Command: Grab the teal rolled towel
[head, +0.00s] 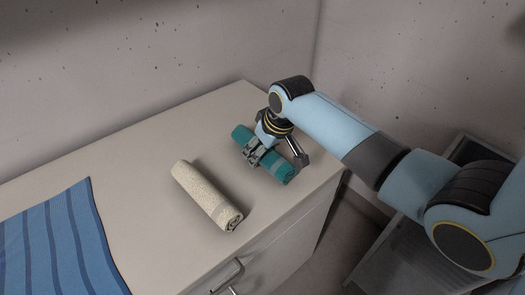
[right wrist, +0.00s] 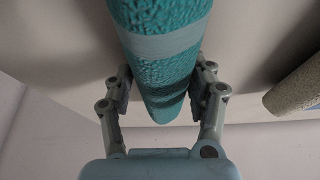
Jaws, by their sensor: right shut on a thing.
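The teal rolled towel (head: 282,170) lies on the cabinet top near its right end in the head view. My right gripper (head: 254,155) is over it, with its fingers around the roll's middle. In the right wrist view the teal towel (right wrist: 160,60) runs between the two fingers of the right gripper (right wrist: 160,92), which is shut on it. A lighter band crosses the towel there. The towel appears to be at or just above the surface; I cannot tell which. My left gripper is not in view.
A cream rolled towel (head: 205,195) lies left of the teal one; it also shows in the right wrist view (right wrist: 296,88). A blue striped cloth (head: 62,245) lies at the left on the cabinet top (head: 130,150). Walls stand behind. A grey open unit (head: 385,245) is at the right.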

